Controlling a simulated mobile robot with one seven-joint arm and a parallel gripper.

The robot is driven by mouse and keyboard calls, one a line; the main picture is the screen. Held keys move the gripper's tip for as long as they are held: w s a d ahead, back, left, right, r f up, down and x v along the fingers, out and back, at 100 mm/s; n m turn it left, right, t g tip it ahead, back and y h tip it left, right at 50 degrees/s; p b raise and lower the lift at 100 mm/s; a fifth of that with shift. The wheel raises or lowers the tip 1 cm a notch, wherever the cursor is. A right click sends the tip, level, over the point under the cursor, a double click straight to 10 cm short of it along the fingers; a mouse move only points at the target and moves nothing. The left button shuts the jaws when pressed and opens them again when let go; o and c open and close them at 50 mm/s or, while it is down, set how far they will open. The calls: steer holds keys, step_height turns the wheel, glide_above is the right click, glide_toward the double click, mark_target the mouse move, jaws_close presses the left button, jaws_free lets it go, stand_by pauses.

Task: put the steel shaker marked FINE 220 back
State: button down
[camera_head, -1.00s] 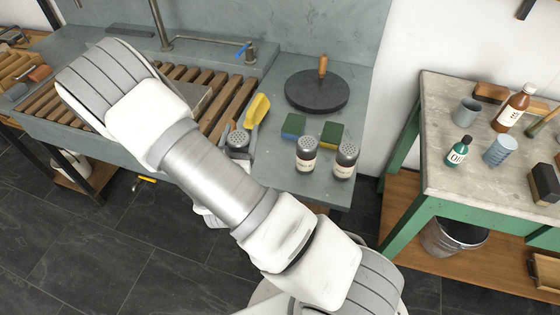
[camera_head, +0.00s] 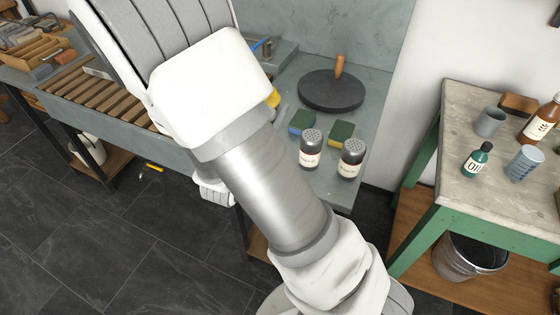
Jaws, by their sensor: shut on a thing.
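Two steel shakers with perforated domed tops and cream labels stand upright on the grey-green bench: a left shaker (camera_head: 310,148) and a right shaker (camera_head: 351,158). Their label print is too small to read, so I cannot tell whether either is marked FINE 220. My gripper is not visible; my own large arm covers the middle of the view. A white part of my arm shows below the bench edge, but no fingers show. Whatever the gripper holds is hidden.
A green-and-dark sponge (camera_head: 341,132), a blue-sided sponge (camera_head: 301,122) and a round dark disc with a wooden handle (camera_head: 331,91) lie behind the shakers. A slatted wooden rack (camera_head: 95,95) is left. A green-framed table (camera_head: 460,185) holds bottles and cups at right.

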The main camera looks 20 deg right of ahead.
steer(key=s+d+m+g+h+b, duration=0.3)
steer(key=s+d+b, duration=0.2)
steer(key=d+b, duration=0.15)
steer(key=w+f+b, duration=0.6)
steer(key=w+f, duration=0.4)
steer(key=w, duration=0.1)
steer(key=shift+d+f, duration=0.15)
steer(key=shift+f, duration=0.15)
steer(key=shift+f, duration=0.2)
jaws_free()
